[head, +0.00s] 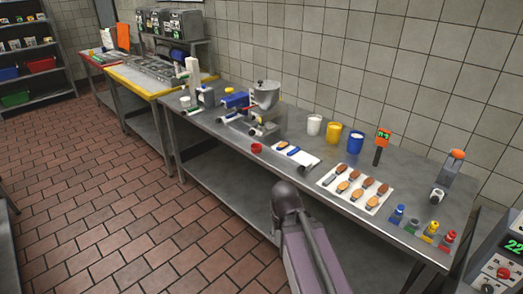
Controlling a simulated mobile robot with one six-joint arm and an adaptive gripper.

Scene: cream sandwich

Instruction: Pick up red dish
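A small red dish (256,148) sits near the front edge of the long steel table (218,137), left of a white board. It looks like a low round cup; its inside is too small to make out. My arm rises from the bottom of the head view, with a rounded dark joint in front of the table edge, to the right of and below the dish. My gripper does not show in this view.
A mixer-like machine (264,97) stands behind the dish. The table left of the dish has free room.

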